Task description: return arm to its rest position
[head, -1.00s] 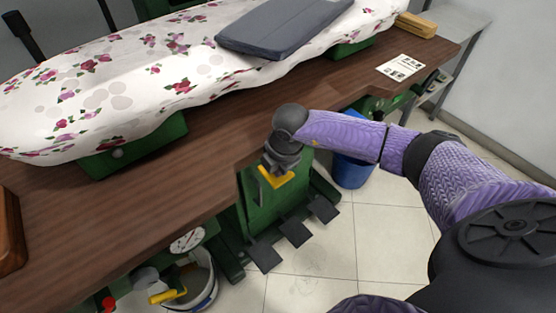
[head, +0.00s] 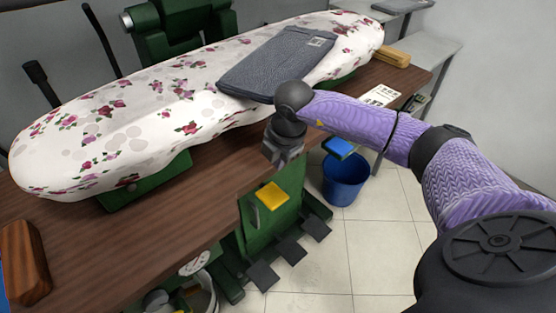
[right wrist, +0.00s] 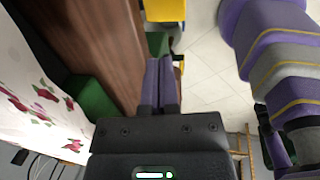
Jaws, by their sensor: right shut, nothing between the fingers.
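My right arm (head: 352,122) comes in from the right in the head view, with purple links and dark joints. My right gripper (head: 281,158) points downward just off the front edge of the brown wooden table (head: 165,235). It is above a green machine base with a yellow part (head: 272,195). In the right wrist view the two fingers (right wrist: 160,85) lie side by side, shut and empty, beside the table edge.
A floral ironing board (head: 130,140) with a folded grey garment (head: 270,65) lies along the table. Dark pedals (head: 290,250) stand below. A blue bin (head: 345,182) stands on the floor. A wooden block (head: 22,262) sits at the table's left. Tiled floor at the right is open.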

